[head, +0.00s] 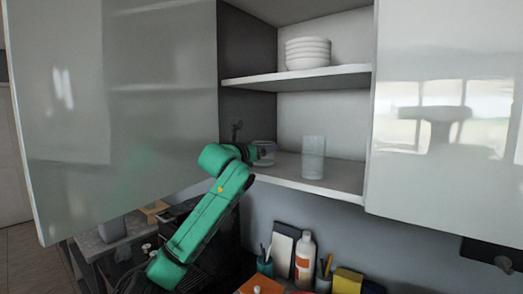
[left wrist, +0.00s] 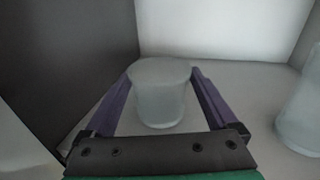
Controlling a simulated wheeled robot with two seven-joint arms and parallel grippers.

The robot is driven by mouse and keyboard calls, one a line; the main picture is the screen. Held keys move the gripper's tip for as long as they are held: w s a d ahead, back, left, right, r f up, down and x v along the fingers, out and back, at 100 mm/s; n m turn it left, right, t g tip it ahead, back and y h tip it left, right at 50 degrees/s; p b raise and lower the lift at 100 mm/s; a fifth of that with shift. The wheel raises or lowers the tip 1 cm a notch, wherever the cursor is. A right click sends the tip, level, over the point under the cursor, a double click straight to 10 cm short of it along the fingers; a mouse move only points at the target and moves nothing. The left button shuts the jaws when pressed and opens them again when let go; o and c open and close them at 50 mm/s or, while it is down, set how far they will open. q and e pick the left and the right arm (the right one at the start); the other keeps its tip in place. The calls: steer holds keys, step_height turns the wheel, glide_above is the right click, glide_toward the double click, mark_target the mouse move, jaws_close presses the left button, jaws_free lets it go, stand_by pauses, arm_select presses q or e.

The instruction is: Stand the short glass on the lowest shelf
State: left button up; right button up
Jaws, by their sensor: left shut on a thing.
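The short glass (head: 264,161) is at the left end of the lowest shelf (head: 318,184) in the open cabinet. In the left wrist view, the frosted short glass (left wrist: 160,105) is upright between the two purple fingers of my left gripper (left wrist: 161,72). My left gripper (head: 262,149) is shut on it and partly hides it in the head view. The glass's base is at or very near the shelf surface; I cannot tell if it touches. My right gripper is not in view.
A taller frosted glass (head: 313,158) stands to the right on the same shelf, apart from the short glass. Stacked white bowls (head: 308,53) stand on the shelf above. The open left door (head: 120,110) is beside my arm. A white bottle (head: 305,257) stands below.

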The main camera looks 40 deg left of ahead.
arm_select(q)
steer(key=shift+w+f, duration=0.15)
steer(key=shift+f, duration=0.1)
steer(key=shift+s+d+r, duration=0.1)
steer(key=shift+s+r, duration=0.1)
steer(key=shift+s, duration=0.45)
steer(key=shift+f, duration=0.1)
steer(key=o, duration=1.5)
steer(key=shift+f, duration=0.1)
steer(key=shift+c, duration=0.2)
steer(key=shift+w, duration=0.25)
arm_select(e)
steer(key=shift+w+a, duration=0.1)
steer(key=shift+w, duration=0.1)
